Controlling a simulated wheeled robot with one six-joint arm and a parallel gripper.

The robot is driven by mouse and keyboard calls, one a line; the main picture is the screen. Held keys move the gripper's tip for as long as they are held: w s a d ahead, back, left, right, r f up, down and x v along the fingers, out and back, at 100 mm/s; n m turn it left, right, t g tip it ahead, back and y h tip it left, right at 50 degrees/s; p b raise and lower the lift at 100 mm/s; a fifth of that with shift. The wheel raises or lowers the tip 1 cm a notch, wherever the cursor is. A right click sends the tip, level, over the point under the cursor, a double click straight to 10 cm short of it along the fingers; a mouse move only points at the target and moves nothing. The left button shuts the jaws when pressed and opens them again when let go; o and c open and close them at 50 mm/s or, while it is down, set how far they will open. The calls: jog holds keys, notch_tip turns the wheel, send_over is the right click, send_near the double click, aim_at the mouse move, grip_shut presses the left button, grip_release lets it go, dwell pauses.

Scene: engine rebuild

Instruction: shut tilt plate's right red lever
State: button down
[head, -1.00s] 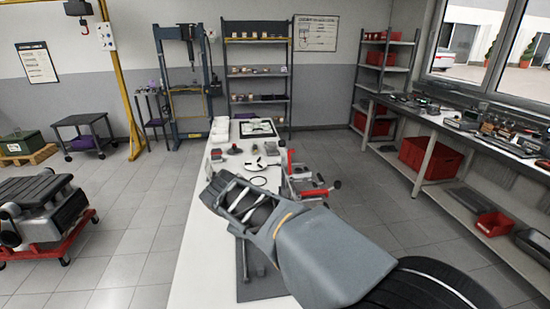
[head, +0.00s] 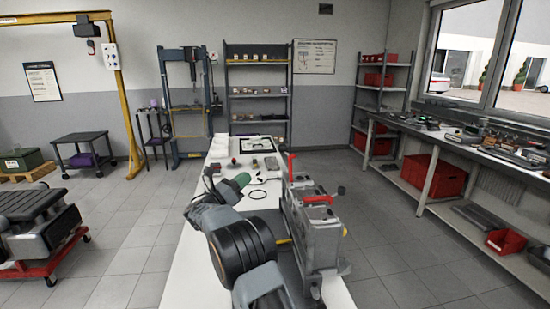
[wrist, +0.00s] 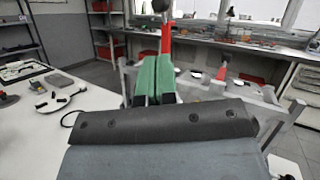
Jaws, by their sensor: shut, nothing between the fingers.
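The tilt plate fixture (head: 318,238) is a grey metal block at the right edge of the white table. One red lever (head: 291,167) stands upright at its far left end. A second red lever (head: 318,199) lies nearly flat across its top, nearer and to the right. My gripper, with green fingers (head: 241,181), is left of the fixture, apart from both levers, shut and empty. In the wrist view the shut green fingers (wrist: 155,80) point towards the fixture, and the upright red lever (wrist: 166,38) shows just behind them. Part of the fixture is hidden there by my gripper's body.
A black ring (head: 256,194) and small parts lie on the table (head: 180,265) around my gripper. A dark knob (head: 341,190) sticks out at the fixture's right. The floor between the table and the right workbench (head: 400,150) is clear.

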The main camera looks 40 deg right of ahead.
aim_at(280, 150)
jog(key=shift+d, duration=0.1)
jog(key=s+p+x, duration=0.1)
jog(key=p+x, duration=0.2)
jog(key=x, duration=1)
jog(key=shift+w+d, duration=0.4)
jog(key=shift+d, duration=0.05)
jog(key=shift+r, duration=0.2)
